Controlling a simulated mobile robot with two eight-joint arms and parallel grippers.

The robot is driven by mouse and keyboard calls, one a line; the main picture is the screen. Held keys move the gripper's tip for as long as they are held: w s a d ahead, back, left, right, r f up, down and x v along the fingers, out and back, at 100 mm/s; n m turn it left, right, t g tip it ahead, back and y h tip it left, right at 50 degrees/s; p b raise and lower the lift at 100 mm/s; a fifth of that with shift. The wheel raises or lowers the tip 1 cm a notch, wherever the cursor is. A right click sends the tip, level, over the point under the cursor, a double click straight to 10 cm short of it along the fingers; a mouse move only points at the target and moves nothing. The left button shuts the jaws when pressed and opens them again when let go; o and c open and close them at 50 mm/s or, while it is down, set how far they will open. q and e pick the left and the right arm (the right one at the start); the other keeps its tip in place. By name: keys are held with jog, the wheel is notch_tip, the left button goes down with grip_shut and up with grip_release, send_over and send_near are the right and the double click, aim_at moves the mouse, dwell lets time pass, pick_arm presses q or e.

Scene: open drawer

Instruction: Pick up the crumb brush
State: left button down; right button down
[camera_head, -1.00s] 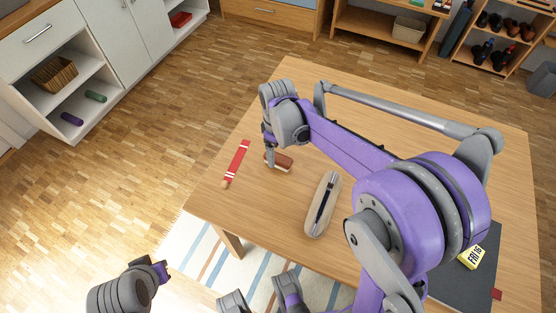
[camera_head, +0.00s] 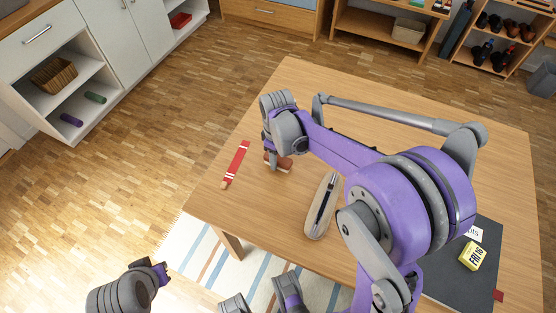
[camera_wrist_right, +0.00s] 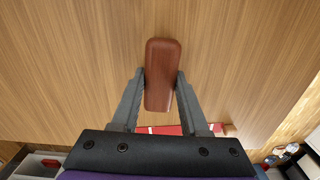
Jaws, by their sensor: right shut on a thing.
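The crumb brush (camera_head: 284,165) has a rounded reddish-brown body and is at the left part of the wooden table. In the right wrist view, the brush (camera_wrist_right: 162,70) lies lengthwise between the two fingers of my right gripper (camera_wrist_right: 160,84). The fingers press on its long sides. In the head view, my right gripper (camera_head: 271,159) comes down from above and partly hides the brush. I cannot tell whether the brush touches the table. Part of my left arm's end (camera_head: 160,272) shows at the lower left, off the table; its fingers are not clear.
A red strip with white bands (camera_head: 236,163) lies left of the brush. An oval beige tray (camera_head: 311,229) with a dark pen (camera_head: 325,202) lies to the right. A dark mat (camera_head: 485,275) with a yellow block (camera_head: 473,256) is at the table's right. The far tabletop is clear.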

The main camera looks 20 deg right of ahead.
notch_tip(320, 180, up, 10)
jog(key=shift+p, duration=0.65)
jog(key=c, duration=1.2)
grip_release()
grip_shut()
jog(key=shift+f, duration=0.1)
